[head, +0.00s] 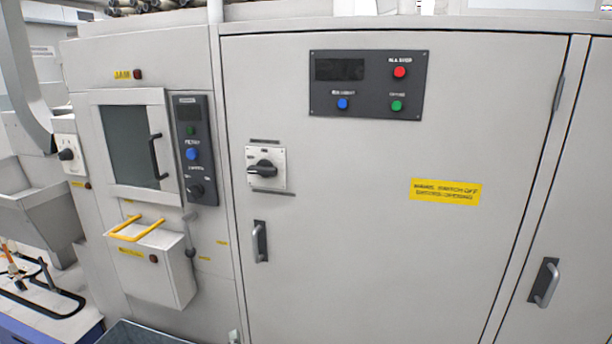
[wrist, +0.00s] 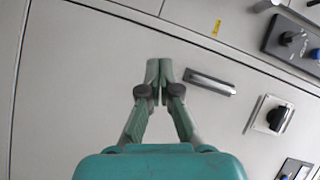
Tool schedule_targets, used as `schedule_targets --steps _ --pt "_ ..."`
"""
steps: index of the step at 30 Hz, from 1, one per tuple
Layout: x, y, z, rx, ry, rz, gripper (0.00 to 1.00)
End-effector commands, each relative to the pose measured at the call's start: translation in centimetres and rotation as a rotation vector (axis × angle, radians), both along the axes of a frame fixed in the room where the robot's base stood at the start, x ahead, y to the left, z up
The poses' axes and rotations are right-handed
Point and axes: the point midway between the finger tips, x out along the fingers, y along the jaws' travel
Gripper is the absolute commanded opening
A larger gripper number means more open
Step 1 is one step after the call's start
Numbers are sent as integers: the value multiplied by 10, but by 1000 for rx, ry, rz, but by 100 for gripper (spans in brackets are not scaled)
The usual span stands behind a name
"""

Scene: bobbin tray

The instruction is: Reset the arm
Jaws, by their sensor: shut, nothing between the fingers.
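My gripper (wrist: 160,80) shows in the wrist view with its two green fingers together at the tips and nothing between them. It is in front of the light grey cabinet panels (wrist: 70,60). A dark slot-like fitting with a light bar (wrist: 210,84) lies just right of the fingertips in the picture. My gripper does not show in the head view.
The head view shows a large cabinet door (head: 350,220) with a rotary switch (head: 265,168), a button panel (head: 368,85) and a handle (head: 260,241). At left are a windowed door (head: 130,145), a small control panel (head: 195,150) and a box with a yellow handle (head: 150,270).

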Motion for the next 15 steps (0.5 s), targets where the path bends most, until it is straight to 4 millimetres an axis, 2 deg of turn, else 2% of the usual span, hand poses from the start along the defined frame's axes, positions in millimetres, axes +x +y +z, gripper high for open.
schedule_targets --steps 1,6,11,15 --pt "-13 -20 -19 -34 6 1 0" --pt "-56 -75 -65 -151 5 18 0" --pt "-103 -126 -98 -255 2 32 0" --pt "-148 -166 -118 -344 -4 44 0"
